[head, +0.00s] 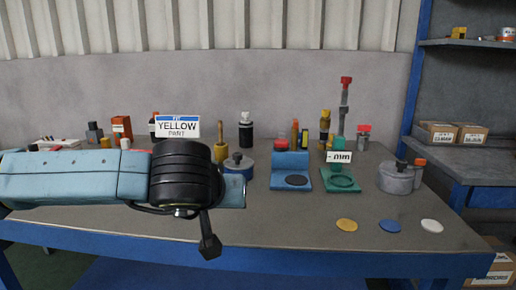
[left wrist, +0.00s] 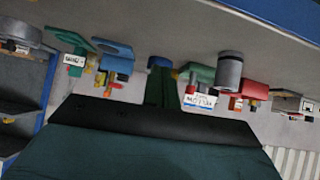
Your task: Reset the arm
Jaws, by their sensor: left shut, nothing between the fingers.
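My left arm (head: 80,177) reaches in from the left across the workbench, with its light blue link and black wrist joint in front of the back-left items. Below the joint, my left gripper (head: 209,246) shows as a small dark part hanging over the bench's front side. It is shut and empty, apart from the things on the bench. In the left wrist view, a large dark part of my own fills the lower middle and hides much of the scene. My right gripper is in neither view.
A yellow disc (head: 347,225), a blue disc (head: 389,226) and a white disc (head: 431,226) lie at the bench's front right. Behind stand a blue fixture (head: 291,163), a green fixture (head: 340,172) and a grey canister (head: 396,180). A "YELLOW PART" sign (head: 177,127) stands left.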

